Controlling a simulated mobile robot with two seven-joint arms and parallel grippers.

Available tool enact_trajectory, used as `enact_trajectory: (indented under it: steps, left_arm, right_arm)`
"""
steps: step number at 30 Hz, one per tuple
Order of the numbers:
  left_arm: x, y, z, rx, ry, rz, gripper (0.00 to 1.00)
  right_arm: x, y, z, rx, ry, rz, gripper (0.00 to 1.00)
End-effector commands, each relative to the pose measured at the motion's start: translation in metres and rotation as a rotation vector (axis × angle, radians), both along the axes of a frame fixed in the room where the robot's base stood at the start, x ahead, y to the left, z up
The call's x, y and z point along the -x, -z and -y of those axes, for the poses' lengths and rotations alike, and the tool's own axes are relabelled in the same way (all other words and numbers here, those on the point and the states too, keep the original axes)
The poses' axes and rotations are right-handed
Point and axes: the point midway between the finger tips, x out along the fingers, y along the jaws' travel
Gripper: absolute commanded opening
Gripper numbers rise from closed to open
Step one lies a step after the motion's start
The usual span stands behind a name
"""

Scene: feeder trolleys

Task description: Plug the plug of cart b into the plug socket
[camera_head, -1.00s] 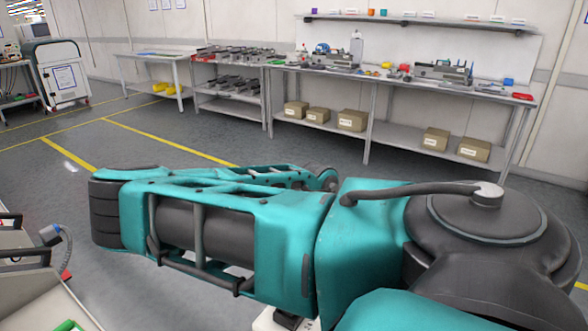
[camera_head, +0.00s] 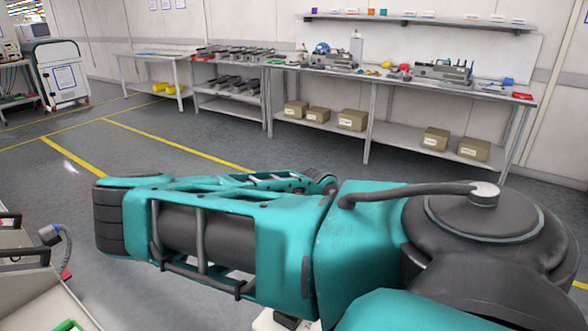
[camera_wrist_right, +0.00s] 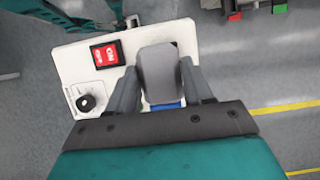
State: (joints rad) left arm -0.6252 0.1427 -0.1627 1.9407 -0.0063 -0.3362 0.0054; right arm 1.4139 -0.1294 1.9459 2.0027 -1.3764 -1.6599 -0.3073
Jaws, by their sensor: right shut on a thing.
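In the right wrist view my right gripper (camera_wrist_right: 160,78) is shut on a grey plug (camera_wrist_right: 158,72) with a blue part near the palm. The plug is over a white panel (camera_wrist_right: 72,62) with a red ON switch (camera_wrist_right: 107,53) and a black knob (camera_wrist_right: 87,102). The plug covers the panel area behind it, so I cannot tell whether it touches or enters a socket. In the head view my teal right arm crosses the foreground and hides its gripper. My left gripper is not in view.
A cart (camera_head: 45,295) at the lower left carries a blue-grey connector (camera_head: 48,234) on a grey cable. A workbench (camera_head: 400,84) with devices and boxes stands along the back wall. A white cabinet (camera_head: 62,75) stands at the far left. Floor between is clear.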

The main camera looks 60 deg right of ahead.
Motion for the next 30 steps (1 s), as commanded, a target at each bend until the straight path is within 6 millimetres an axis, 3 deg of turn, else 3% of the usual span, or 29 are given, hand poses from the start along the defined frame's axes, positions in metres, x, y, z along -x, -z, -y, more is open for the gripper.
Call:
enact_trajectory:
  steps: [8,9,18,26,30]
  left_arm:
    - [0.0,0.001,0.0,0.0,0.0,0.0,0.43]
    - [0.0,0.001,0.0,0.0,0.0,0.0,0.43]
    - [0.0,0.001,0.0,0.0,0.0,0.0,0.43]
    - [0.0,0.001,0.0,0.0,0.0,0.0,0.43]
    - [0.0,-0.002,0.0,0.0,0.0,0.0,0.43]
  right_arm:
    - [0.0,0.004,0.0,0.0,0.0,0.0,0.0]
    - [0.0,0.004,0.0,0.0,0.0,0.0,0.53]
    - [0.0,0.004,0.0,0.0,0.0,0.0,0.81]
    - [0.0,0.003,0.001,0.0,0.0,0.0,0.81]
    - [0.0,-0.01,0.006,0.001,0.001,0.002,0.81]
